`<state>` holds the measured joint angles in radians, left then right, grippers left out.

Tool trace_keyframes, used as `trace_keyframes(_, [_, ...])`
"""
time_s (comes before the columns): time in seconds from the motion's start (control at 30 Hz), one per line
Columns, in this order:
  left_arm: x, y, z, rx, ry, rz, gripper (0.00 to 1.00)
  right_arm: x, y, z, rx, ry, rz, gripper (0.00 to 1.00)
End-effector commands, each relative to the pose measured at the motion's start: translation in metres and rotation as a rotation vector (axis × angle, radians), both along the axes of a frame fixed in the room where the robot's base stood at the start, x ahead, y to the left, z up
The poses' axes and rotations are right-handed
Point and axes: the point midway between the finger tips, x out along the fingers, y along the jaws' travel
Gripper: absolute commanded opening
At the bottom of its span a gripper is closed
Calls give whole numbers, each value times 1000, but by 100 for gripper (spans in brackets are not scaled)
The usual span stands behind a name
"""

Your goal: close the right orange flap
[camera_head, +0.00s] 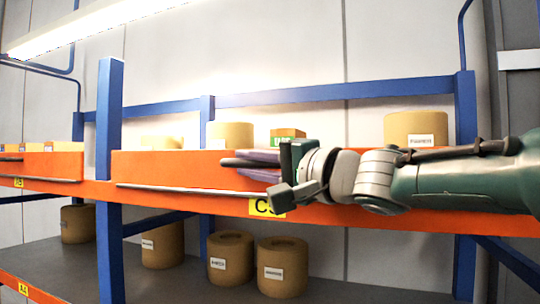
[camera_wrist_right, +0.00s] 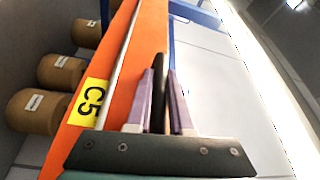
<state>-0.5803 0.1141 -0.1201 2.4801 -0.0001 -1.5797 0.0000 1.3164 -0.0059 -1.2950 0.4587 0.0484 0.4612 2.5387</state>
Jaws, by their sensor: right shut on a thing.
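A long orange flap (camera_head: 165,168) stands along the front of the shelf, left of my right gripper, with a thin grey bar below it. Orange shelf front also runs behind my right arm, which hides much of it. My right gripper (camera_head: 246,159) reaches in from the right and points left, its fingertips at the right end of that flap. In the right wrist view, the gripper (camera_wrist_right: 163,92) has its two purple-grey fingers shut on a narrow dark piece (camera_wrist_right: 158,105) beside the orange panel. I cannot tell what that piece belongs to. My left gripper is not in view.
A yellow C5 label (camera_head: 267,208) sits just below the gripper. Brown rolls (camera_head: 230,134) and a green-and-brown box (camera_head: 288,137) stand on the shelf behind. More rolls (camera_head: 231,258) stand on the lower shelf. Blue posts (camera_head: 110,240) flank the bay.

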Motion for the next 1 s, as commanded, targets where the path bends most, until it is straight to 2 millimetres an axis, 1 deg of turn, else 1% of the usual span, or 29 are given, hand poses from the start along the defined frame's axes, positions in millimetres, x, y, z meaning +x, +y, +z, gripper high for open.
trace_keyframes(0.03, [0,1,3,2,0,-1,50,-1,2,5,8,6,5,0])
trace_keyframes(0.53, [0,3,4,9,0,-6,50,0,3,3,11,20,3,0])
trace_keyframes(0.57, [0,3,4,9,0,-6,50,0,3,3,11,20,3,23])
trace_keyframes(0.7, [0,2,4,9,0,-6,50,0,2,2,9,21,2,39])
trace_keyframes(0.8, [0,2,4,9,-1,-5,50,0,2,1,9,21,1,50])
trace_keyframes(1.0, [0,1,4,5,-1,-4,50,0,1,0,7,23,0,50])
